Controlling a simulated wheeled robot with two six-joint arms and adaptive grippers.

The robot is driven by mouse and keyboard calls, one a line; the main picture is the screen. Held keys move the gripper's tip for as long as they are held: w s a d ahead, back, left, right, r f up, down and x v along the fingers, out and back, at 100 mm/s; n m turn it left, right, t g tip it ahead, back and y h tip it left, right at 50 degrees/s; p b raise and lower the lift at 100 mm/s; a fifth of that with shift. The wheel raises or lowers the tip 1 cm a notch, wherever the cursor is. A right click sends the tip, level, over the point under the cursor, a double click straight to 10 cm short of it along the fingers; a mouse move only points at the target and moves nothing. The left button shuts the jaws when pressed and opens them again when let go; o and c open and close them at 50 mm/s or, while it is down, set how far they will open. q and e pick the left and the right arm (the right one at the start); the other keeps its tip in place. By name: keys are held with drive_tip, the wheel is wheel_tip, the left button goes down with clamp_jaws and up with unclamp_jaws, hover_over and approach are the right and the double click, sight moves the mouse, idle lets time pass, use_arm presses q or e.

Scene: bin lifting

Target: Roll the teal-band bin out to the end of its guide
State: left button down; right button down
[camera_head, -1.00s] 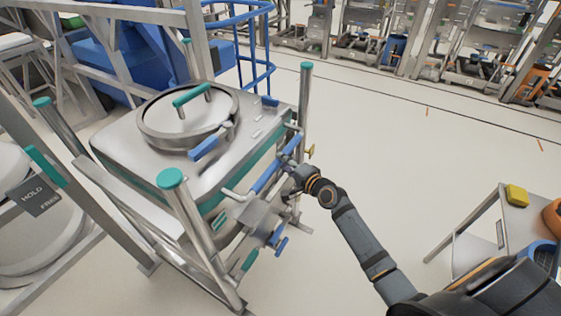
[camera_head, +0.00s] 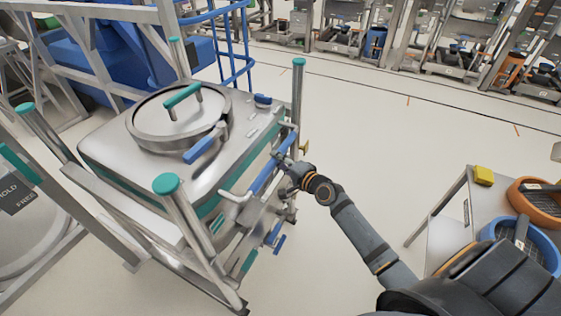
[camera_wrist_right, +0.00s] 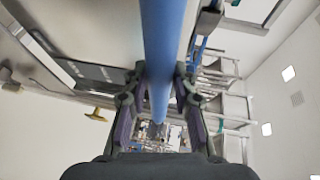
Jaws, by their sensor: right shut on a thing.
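The teal-band bin (camera_head: 232,192) is a steel box with a round lid (camera_head: 150,130) and a teal stripe, standing upright at left centre between teal-capped posts. A blue handle bar (camera_head: 264,176) runs along its right side. My right gripper (camera_head: 285,171) is shut on this blue bar. In the right wrist view the bar (camera_wrist_right: 157,35) passes between the two fingers of my right gripper (camera_wrist_right: 157,85). The fingertips are small and partly hidden in the head view. My left gripper is not in view.
A steel frame with a HOLD FREE sign (camera_head: 15,195) stands at far left. A blue tank (camera_head: 95,62) and blue railing are behind the bin. A small table (camera_head: 445,218) with a yellow block (camera_head: 484,176) is at right. The floor (camera_head: 365,130) beyond my arm is clear.

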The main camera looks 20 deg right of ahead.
drive_tip(key=c, duration=1.1)
unclamp_jaws()
drive_tip(key=shift+w+f, duration=0.15)
drive_tip(key=shift+f, duration=0.2)
drive_tip(key=shift+o, duration=0.2)
drive_tip(key=shift+r, duration=0.1)
drive_tip(key=v, duration=0.7)
drive_tip(key=shift+s, duration=0.3)
